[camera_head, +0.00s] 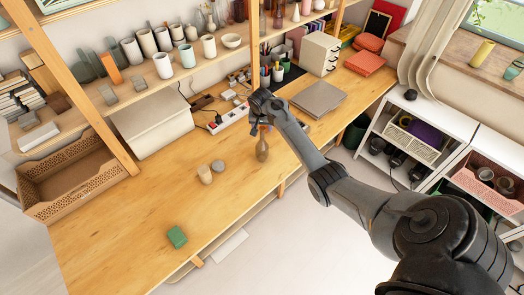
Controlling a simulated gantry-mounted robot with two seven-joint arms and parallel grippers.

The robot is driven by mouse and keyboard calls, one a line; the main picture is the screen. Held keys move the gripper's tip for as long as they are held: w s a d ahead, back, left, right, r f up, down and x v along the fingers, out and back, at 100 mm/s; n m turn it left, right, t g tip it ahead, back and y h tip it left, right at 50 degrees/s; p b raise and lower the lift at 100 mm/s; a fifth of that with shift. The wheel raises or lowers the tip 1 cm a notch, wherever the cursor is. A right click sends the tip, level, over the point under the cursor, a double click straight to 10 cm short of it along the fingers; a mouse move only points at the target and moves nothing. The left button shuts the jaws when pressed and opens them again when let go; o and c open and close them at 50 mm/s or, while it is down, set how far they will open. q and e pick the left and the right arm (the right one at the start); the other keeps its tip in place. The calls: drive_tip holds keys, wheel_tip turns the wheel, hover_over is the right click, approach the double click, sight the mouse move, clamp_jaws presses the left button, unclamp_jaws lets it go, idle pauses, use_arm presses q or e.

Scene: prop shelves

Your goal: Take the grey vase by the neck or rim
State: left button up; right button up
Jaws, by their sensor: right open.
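My right gripper (257,126) is above the wooden worktop, open and pointing down. A small brown-looking vase (262,150) with a narrow neck stands upright on the worktop just below it. The gripper's fingers are at or just above the vase's neck; I cannot tell whether they touch it. The wrist hides part of this area. I see no plainly grey vase on the worktop; the vase under the gripper looks brown here. My left gripper is not in view.
On the worktop (130,215) lie a beige cup-like piece (204,174), a grey stone-like piece (218,166) and a green block (177,237). A white power strip (228,119) and a grey flat case (318,98) are behind. A shelf post (255,45) rises behind the gripper.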

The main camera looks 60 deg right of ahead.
sight(262, 131)
drive_tip(key=shift+b+x, duration=0.3)
drive_tip(key=shift+x, duration=2.5)
drive_tip(key=shift+w, duration=0.1)
clamp_jaws()
drive_tip(key=shift+r, duration=0.1)
